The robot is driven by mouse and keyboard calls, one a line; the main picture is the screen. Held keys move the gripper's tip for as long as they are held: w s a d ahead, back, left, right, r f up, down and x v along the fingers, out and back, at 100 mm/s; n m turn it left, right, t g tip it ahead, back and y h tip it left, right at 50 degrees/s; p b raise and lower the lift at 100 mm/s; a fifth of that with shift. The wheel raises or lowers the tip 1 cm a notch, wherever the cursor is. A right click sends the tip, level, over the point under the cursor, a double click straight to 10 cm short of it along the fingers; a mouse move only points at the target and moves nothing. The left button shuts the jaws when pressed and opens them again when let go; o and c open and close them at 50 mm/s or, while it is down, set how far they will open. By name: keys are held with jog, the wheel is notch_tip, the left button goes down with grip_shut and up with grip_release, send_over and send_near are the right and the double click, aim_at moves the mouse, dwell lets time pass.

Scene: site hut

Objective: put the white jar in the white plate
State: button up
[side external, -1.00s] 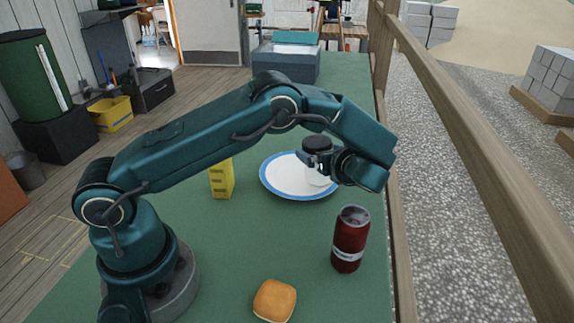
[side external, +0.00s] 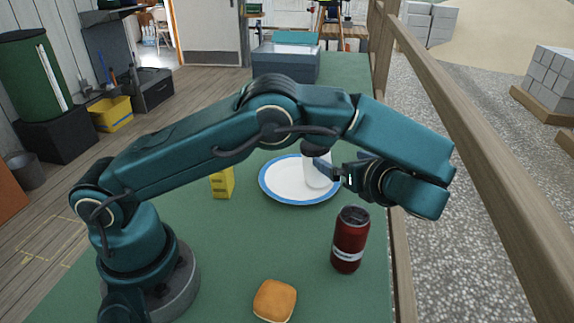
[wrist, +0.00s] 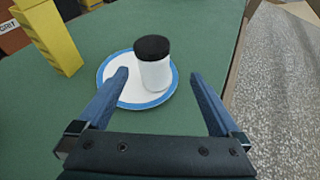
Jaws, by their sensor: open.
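The white jar (wrist: 155,76) has a black lid and stands upright on the right part of the white plate (wrist: 112,92) with a blue rim. In the side view the jar (side external: 316,176) is on the plate (side external: 285,184), partly hidden by my gripper and arm. My gripper (side external: 333,170) is open and empty, to the right of the jar. In the wrist view the jar appears between the two spread fingers, and they are apart from it.
A yellow box (side external: 222,183) stands left of the plate. A dark red can (side external: 350,240) stands at the front right and a bread bun (side external: 275,301) lies at the front. A grey bin (side external: 285,66) is at the back. A wooden rail (side external: 470,150) runs along the right.

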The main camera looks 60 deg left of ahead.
jog(key=s+a+r+n+g+h, duration=0.25)
jog(key=s+r+n+h, duration=0.25)
jog(key=s+n+h, duration=0.35)
jog(key=s+d+n+t+h, duration=0.4)
jog(key=s+n, duration=0.8)
jog(key=n, duration=0.1)
jog(key=shift+r, duration=0.25)
